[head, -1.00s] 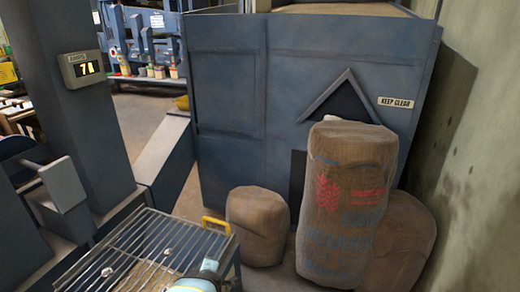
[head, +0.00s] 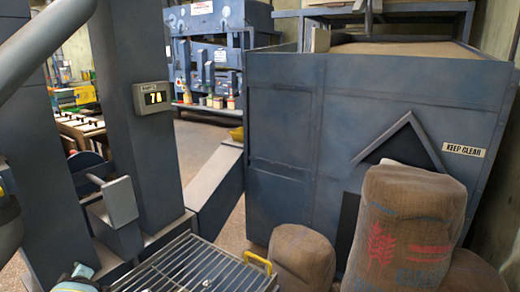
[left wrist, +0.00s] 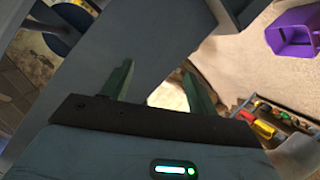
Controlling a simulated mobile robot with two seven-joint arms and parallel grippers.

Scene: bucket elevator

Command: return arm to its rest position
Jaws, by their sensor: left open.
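My left gripper (left wrist: 158,82) shows in the left wrist view with its two dark green fingers apart and nothing between them. Its fingers point over a blue-grey steel surface. In the head view only a teal and white part (head: 76,281) shows at the bottom left edge, apparently on my left arm; fingertips cannot be made out there. A large grey link, apparently of my left arm, crosses the upper left corner. My right gripper is not in view.
A steel grate (head: 190,270) with a yellow handle lies at bottom centre. A post with a display (head: 153,97) stands left of it. Sacks (head: 302,258) (head: 410,225) stand before a large blue bin (head: 300,120). The left wrist view shows a purple bucket (left wrist: 292,33) and a tool tray (left wrist: 270,125).

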